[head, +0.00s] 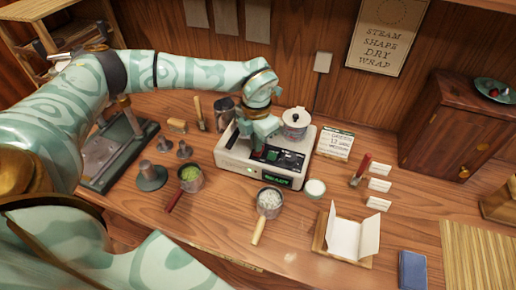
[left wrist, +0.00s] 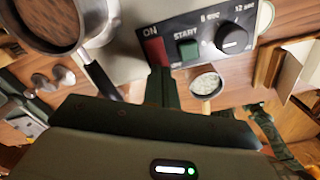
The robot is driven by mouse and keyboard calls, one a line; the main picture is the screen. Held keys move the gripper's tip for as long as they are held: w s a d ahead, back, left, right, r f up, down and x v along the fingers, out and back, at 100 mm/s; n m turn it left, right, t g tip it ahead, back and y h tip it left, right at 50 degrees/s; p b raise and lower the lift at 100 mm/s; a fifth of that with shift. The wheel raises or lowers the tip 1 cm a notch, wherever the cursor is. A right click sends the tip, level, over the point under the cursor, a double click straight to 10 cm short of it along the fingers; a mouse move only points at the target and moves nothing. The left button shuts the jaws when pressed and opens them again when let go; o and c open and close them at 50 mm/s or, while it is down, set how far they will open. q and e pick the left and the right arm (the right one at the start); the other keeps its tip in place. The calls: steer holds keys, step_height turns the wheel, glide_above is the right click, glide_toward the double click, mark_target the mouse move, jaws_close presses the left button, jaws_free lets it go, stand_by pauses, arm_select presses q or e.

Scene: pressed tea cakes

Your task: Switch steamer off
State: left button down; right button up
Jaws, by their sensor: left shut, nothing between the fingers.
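The steamer (head: 232,155) is a pale box with a dark control panel on top, a lidded metal pot at its back right and a lit green display (head: 277,180) on its front. My left gripper (head: 258,150) is shut and empty, fingers down over the panel's left part. In the left wrist view, the shut fingers (left wrist: 160,88) point at the panel (left wrist: 208,22), just below a red switch (left wrist: 154,50). A green START button (left wrist: 187,50) and a black dial (left wrist: 233,38) lie to its right. I cannot tell whether the fingers touch the switch.
A pan of green leaves (head: 190,176) and a pan of white grains (head: 269,200) stand in front of the steamer. A white jar (head: 315,188), a folded white sheet (head: 353,238) and a wooden cabinet (head: 450,125) are to the right. A press (head: 98,160) stands left.

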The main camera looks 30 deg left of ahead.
arm_select(q)
steer(key=shift+f+b, duration=0.4)
steer(key=shift+f, duration=0.6)
stand_by(0.3)
steer(key=shift+s, duration=0.1)
step_height(320, 180, up, 7)
steer(key=p, duration=0.6)
steer(key=shift+r+p, duration=0.15)
steer(key=shift+p, duration=0.2)
